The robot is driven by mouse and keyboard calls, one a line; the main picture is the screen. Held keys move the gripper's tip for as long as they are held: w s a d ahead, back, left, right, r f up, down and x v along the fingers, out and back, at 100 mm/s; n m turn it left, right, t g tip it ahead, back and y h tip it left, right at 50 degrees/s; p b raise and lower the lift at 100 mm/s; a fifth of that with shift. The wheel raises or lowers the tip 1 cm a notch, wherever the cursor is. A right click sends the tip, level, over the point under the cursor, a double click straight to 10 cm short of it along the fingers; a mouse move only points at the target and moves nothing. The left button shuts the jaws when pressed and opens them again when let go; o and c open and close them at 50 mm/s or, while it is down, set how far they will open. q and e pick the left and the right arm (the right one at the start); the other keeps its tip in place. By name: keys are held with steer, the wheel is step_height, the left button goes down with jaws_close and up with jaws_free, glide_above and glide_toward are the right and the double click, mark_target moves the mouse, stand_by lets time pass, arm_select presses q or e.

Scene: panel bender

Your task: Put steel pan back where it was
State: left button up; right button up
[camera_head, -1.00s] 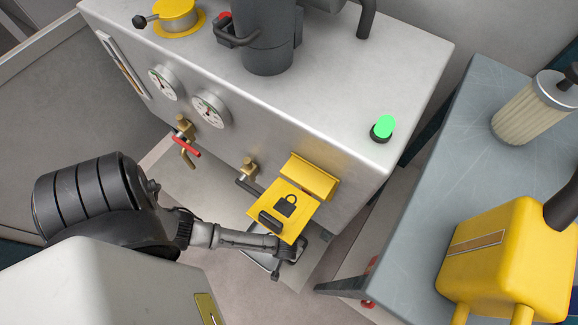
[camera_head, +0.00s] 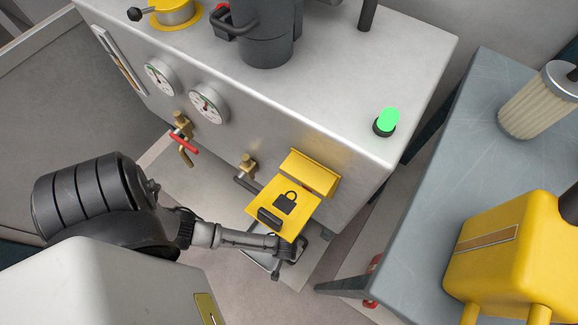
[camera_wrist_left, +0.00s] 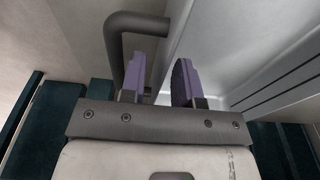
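A shiny grey metal piece (camera_head: 258,262), possibly the steel pan, shows partly at floor level below the yellow flap. My left gripper (camera_head: 292,252) is beside it, partly hidden under the flap's lower edge. In the left wrist view my left gripper (camera_wrist_left: 160,82) has its two purple fingers apart, with no object clearly held between them. A dark bent bar (camera_wrist_left: 135,22) is just ahead of the left finger; I cannot tell whether they touch. A pale metal surface (camera_wrist_left: 225,45) lies beyond the right finger. My right gripper is not in view.
The grey machine cabinet (camera_head: 330,95) stands over the gripper. Its yellow padlock flap (camera_head: 297,222) and brass valve (camera_head: 247,163) stick out close to my arm. A grey table (camera_head: 425,220) with a yellow can (camera_head: 515,265) and a filter (camera_head: 535,105) stands at right.

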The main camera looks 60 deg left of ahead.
arm_select(q)
steer(key=r+p, duration=0.2)
steer(key=r, duration=0.1)
steer(key=r+p, duration=0.2)
steer(key=r, duration=0.1)
steer(key=s+r+p, duration=0.1)
steer(key=r+p, duration=0.1)
steer(key=r, duration=0.2)
steer(key=shift+d+r+p, duration=0.1)
steer(key=shift+d+p, duration=0.2)
steer(key=shift+p, duration=0.1)
steer(key=shift+s+d+r+p, duration=0.1)
steer(key=shift+s+r+p, duration=0.1)
steer(key=shift+r+p, duration=0.55)
steer(key=shift+r, duration=0.2)
